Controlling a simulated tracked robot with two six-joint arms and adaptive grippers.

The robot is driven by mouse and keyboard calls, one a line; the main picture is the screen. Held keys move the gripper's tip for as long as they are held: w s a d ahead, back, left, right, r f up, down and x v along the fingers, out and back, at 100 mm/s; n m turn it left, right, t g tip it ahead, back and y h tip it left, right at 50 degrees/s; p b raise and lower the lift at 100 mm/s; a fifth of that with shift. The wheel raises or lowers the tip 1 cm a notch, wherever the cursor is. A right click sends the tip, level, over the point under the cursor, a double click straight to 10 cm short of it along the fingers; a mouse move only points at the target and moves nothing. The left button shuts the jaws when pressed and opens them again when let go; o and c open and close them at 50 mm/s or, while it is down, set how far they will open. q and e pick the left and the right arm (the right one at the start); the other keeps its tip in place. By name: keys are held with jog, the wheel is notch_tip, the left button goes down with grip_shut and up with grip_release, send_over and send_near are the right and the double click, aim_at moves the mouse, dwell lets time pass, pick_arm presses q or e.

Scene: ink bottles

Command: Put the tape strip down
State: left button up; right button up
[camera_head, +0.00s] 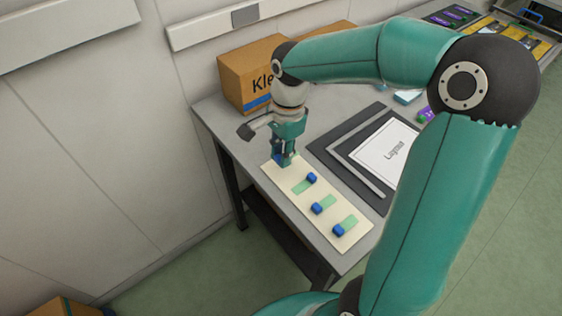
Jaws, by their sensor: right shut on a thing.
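A cream board (357,235) lies along the left front edge of the grey table. Several green tape strips lie on it, each with a blue block at one end: a near one (349,222), a middle one (328,202) and a farther one (301,187). My right gripper (283,160) points down at the far end of the board. It is shut on a tape strip by its blue block, of which only a little blue shows between the fingers. The green part of this strip is hidden, and I cannot tell whether it touches the board. My left gripper is out of view.
A cardboard box (240,75) stands behind the gripper at the table's back. A dark frame with a white sheet marked "Layout" (378,153) lies right of the board. My right arm spans above the table. Trays with yellow items (515,33) are at the far right.

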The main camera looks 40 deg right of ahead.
aim_at(282, 171)
notch_tip(282, 171, down, 3)
jog(key=shift+f, duration=0.15)
jog(key=shift+f+b, duration=0.35)
jog(key=shift+b, duration=0.1)
jog(key=shift+s+a+f, duration=0.15)
jog(key=shift+s+f, duration=0.05)
jog(key=shift+f, duration=0.05)
jog(key=o, duration=0.6)
jog(key=shift+f, duration=0.1)
jog(key=shift+o, duration=0.4)
jog(key=shift+w+f, duration=0.1)
jog(key=shift+w, duration=0.05)
jog(key=shift+r, duration=0.2)
